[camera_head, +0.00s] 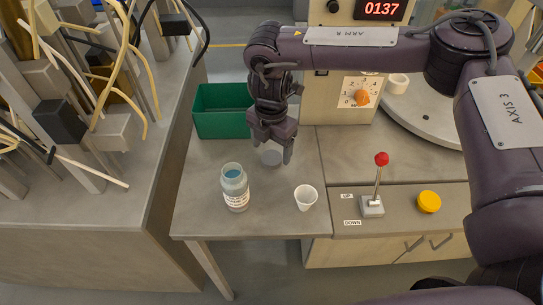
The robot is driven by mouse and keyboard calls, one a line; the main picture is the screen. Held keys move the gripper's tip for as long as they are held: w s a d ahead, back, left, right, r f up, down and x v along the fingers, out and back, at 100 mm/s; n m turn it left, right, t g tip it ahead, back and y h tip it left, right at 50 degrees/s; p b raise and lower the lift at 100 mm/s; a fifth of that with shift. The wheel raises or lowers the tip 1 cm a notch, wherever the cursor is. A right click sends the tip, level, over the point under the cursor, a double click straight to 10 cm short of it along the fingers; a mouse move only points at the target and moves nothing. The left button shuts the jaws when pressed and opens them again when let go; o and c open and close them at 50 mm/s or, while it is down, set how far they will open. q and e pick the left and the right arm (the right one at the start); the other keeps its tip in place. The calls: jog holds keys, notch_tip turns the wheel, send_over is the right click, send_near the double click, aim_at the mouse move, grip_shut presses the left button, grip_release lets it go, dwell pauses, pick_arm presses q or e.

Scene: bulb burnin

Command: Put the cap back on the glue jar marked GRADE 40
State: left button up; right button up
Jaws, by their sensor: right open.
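A clear jar (236,190) with bluish contents and a white label stands upright on the grey table. Its mouth looks open, with no cap on it. The label print is too small to read. A small grey round piece (271,157), perhaps a cap, is on the table behind and right of the jar. A yellow round cap (429,201) lies on the cabinet top at the right. My right gripper (273,147) points down, open, over the grey piece; I cannot tell whether it touches it. My left gripper is not in view.
A white cup (306,197) stands right of the jar near the table's front. A green bin (222,111) stands at the back left. A lever with a red knob (381,159) rises between the cup and the yellow cap. A machine with a dial (361,92) stands behind.

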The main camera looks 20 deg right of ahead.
jog(key=shift+f, duration=1.35)
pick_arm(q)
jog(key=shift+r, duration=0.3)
pick_arm(e)
jog(key=c, duration=1)
jog(key=shift+r, duration=0.1)
notch_tip(320, 180, up, 8)
jog(key=shift+r+b, duration=0.1)
jog(key=shift+b, duration=0.4)
jog(key=shift+c, duration=0.2)
pick_arm(q)
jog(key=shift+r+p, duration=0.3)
jog(key=shift+p, duration=0.55)
pick_arm(e)
notch_tip(320, 180, up, 12)
send_over(271, 157)
jog(key=shift+s, duration=0.1)
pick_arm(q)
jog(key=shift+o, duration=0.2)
